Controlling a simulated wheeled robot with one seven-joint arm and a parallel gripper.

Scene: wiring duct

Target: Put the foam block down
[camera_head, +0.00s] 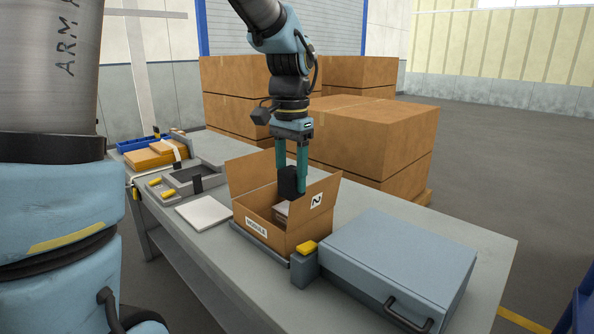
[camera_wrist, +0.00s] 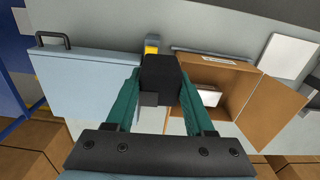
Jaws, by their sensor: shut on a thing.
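The foam block (camera_head: 288,182) is black and held between the teal fingers of my gripper (camera_head: 293,172). In the wrist view the foam block (camera_wrist: 160,80) sits between the fingertips of my gripper (camera_wrist: 160,95), with a small grey piece showing at its near side. In the head view the block appears over the open cardboard box (camera_head: 257,221). In the wrist view it appears beside the box (camera_wrist: 241,78), between it and the grey-blue case. How high the block hangs is hard to tell. White flat items (camera_wrist: 204,98) lie inside the box.
A grey-blue case with a handle (camera_head: 398,262) stands on the table right of the box. A small grey block with a yellow top (camera_head: 306,248) stands between them. A white panel (camera_head: 203,213), trays and parts lie left. Large cartons (camera_head: 365,137) stand behind the table.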

